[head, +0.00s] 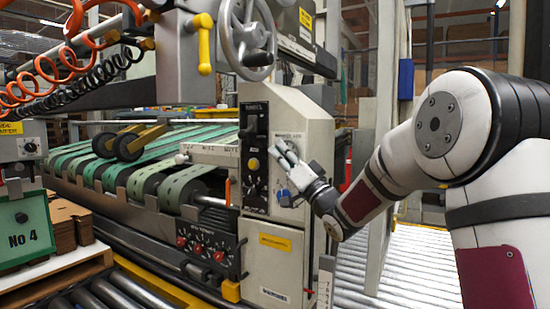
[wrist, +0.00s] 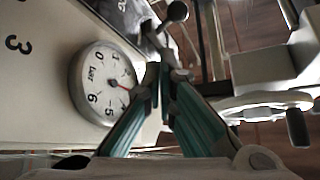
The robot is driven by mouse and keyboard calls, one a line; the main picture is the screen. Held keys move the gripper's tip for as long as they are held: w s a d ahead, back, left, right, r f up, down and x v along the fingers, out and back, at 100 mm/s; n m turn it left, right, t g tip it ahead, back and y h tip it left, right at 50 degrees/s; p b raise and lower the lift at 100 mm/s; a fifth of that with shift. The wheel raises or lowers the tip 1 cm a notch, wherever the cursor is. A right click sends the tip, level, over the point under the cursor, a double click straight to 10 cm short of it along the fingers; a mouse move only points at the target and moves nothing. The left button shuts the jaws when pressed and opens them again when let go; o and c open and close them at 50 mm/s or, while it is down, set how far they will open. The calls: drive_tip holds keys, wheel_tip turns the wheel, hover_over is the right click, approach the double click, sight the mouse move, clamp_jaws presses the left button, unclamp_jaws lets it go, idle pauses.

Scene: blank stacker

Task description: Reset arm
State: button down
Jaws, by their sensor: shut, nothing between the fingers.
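My gripper (head: 283,150) is at the end of my arm, which reaches in from the right in the head view. It is in front of the beige machine cabinet (head: 318,135), beside the black control panel (head: 255,120). I cannot tell from the head view whether it touches the cabinet. In the wrist view the green-sided fingers of my gripper (wrist: 158,76) come together at their tips, shut with nothing between them. A round pressure gauge (wrist: 103,83) shows left of the fingertips, partly covered by a finger.
A grey handwheel (head: 247,35) and a yellow lever (head: 204,45) are above the panel. Green conveyor belts (head: 150,165) run to the left. A row of red knobs (head: 200,246) is low on the machine. Metal rollers (head: 395,270) lie at the lower right. A ball-ended lever (wrist: 177,12) is near the fingertips.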

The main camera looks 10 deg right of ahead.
drive_tip(key=s+d+f+m+g+h, duration=0.1)
drive_tip(key=s+d+f+g+h, duration=0.1)
drive_tip(key=s+f+g+h, duration=0.65)
drive_tip(key=s+d+f+m+g+h, duration=0.1)
drive_tip(key=s+f+g+h, duration=0.25)
drive_tip(key=s, duration=0.95)
drive_tip(key=s+a+f+n+g, duration=0.1)
drive_tip(key=s+f+g, duration=0.2)
drive_tip(key=s, duration=0.8)
drive_tip(key=s+a+f+n+g+y+p, duration=0.1)
drive_tip(key=s+f+g, duration=0.25)
drive_tip(key=s, duration=0.65)
drive_tip(key=s+a+f+n+g, duration=0.1)
drive_tip(key=s+f+g, duration=0.25)
drive_tip(key=s, duration=0.75)
wheel_tip(320, 180, up, 40)
drive_tip(key=t+p, duration=0.4)
drive_tip(key=p, duration=3.4)
drive_tip(key=shift+s+f, duration=0.15)
drive_tip(key=shift+f, duration=0.05)
